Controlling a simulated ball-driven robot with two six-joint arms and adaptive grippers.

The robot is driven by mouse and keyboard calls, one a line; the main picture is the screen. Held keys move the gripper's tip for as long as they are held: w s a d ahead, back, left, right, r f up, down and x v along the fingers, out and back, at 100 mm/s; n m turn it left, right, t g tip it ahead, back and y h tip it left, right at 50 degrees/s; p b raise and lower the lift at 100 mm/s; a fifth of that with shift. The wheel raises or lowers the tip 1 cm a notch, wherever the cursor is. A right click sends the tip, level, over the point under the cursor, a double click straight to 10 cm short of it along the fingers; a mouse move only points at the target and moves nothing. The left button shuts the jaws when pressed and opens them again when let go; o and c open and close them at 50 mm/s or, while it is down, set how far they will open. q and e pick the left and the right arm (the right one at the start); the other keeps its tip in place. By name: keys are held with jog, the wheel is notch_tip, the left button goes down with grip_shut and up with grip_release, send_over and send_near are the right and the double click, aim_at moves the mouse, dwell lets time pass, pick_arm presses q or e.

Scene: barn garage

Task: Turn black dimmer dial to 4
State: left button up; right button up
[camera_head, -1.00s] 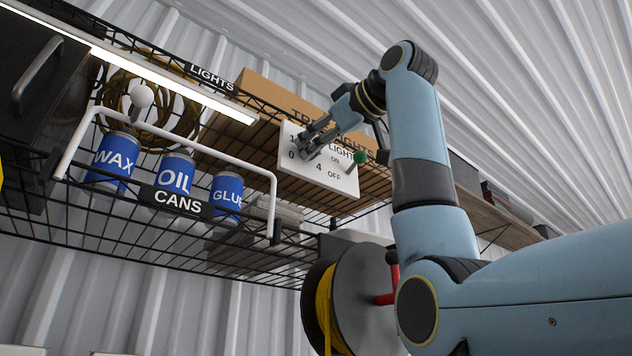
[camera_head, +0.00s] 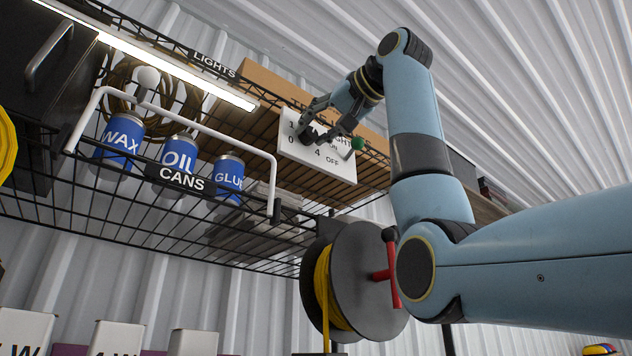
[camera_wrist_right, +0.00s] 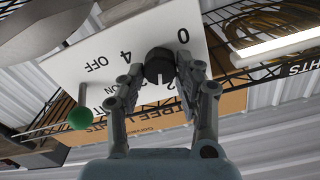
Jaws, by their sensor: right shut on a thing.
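The black dimmer dial (camera_wrist_right: 159,66) sits on a white panel (camera_wrist_right: 88,48) with printed numbers around it and a green-tipped switch lever (camera_wrist_right: 80,112) beside it. In the head view the panel (camera_head: 345,171) is at the shelf front, its dial mostly hidden by my right gripper (camera_head: 312,132). In the right wrist view my right gripper (camera_wrist_right: 158,82) has its two fingers on either side of the dial, shut on it. A pale mark on the dial points down toward my palm, away from the 4. My left gripper is not in view.
A wire shelf with blue cans (camera_head: 179,155) and a white rail (camera_head: 215,130) stands left of the panel. A lit lamp bar (camera_head: 160,62) runs above it. A cable reel (camera_head: 365,280) with yellow cable hangs below, near my right arm.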

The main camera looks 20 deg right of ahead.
jog(key=m, duration=0.2)
jog(key=m+b, duration=0.1)
jog(key=m, duration=0.2)
jog(key=shift+w+f+m+b, duration=0.1)
jog(key=shift+f+m+b, duration=0.2)
jog(key=shift+f+b, duration=0.05)
jog(key=m+b, duration=0.1)
jog(key=m, duration=0.3)
jog(key=m+b, duration=0.2)
jog(key=m, duration=0.3)
jog(key=shift+f+m, duration=0.1)
jog(key=shift+m, duration=0.3)
jog(key=m+b, duration=0.1)
jog(key=m, duration=0.3)
jog(key=shift+m, duration=0.3)
jog(key=o, duration=1.1)
jog(key=shift+o, duration=0.2)
jog(key=shift+d, duration=0.1)
